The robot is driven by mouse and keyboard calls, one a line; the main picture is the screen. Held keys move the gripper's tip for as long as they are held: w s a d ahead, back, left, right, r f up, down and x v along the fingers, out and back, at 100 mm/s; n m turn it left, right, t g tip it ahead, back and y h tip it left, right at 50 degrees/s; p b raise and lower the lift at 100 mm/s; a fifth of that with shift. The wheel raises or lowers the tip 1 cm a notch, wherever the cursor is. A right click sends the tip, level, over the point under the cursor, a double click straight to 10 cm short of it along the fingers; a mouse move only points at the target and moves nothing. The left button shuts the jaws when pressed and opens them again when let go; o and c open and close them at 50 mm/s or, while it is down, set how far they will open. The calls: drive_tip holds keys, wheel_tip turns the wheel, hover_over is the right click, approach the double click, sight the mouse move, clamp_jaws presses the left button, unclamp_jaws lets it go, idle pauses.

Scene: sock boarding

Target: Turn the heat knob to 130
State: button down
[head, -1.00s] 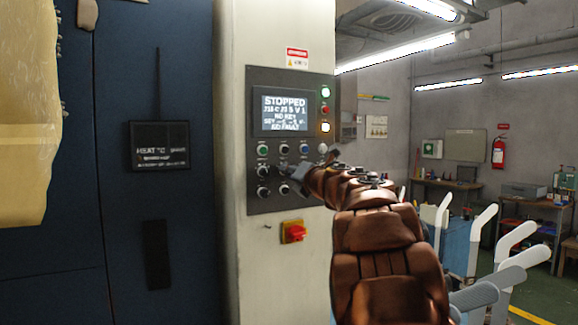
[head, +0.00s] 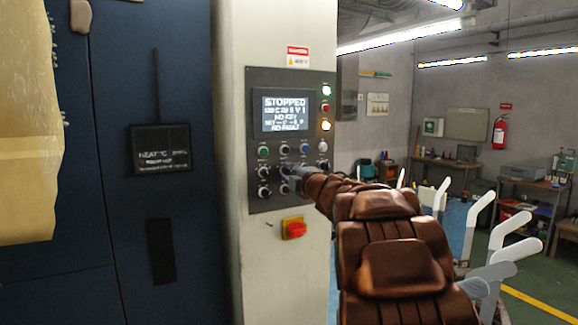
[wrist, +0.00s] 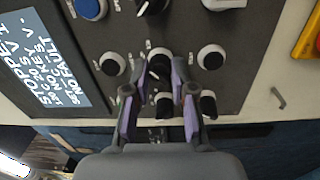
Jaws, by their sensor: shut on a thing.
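The dark control panel (head: 256,150) stands on a pale column, with a lit screen (head: 286,114) reading STOPPED and NO FAULT; its smaller lines are blurred. Below the screen are rows of small knobs and buttons. My gripper (head: 289,174) reaches the panel's lower rows from the right and hides part of them. In the wrist view my gripper's two purple-padded fingers (wrist: 160,72) close around a dark knob with a pale pointer (wrist: 158,60). Its label and scale are too small to read, so I cannot tell its setting or whether it is the heat knob.
Other round knobs (wrist: 211,57) sit close beside the fingers. A red and yellow switch (head: 294,229) is below the panel. A dark plate marked HEAT (head: 161,149) is on the blue cabinet at left. White-armed forms (head: 480,215) stand at right.

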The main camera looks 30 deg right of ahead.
drive_tip(key=shift+m+p, duration=0.75)
drive_tip(key=shift+m, duration=0.45)
drive_tip(key=c, duration=1)
unclamp_jaws()
drive_tip(key=shift+o, duration=0.2)
drive_tip(key=shift+s, duration=0.1)
drive_tip(key=s+a, duration=0.1)
drive_tip(key=s, duration=1)
drive_tip(key=shift+s+a+f, duration=0.15)
drive_tip(key=shift+s+f, duration=0.1)
drive_tip(key=shift+s, duration=0.1)
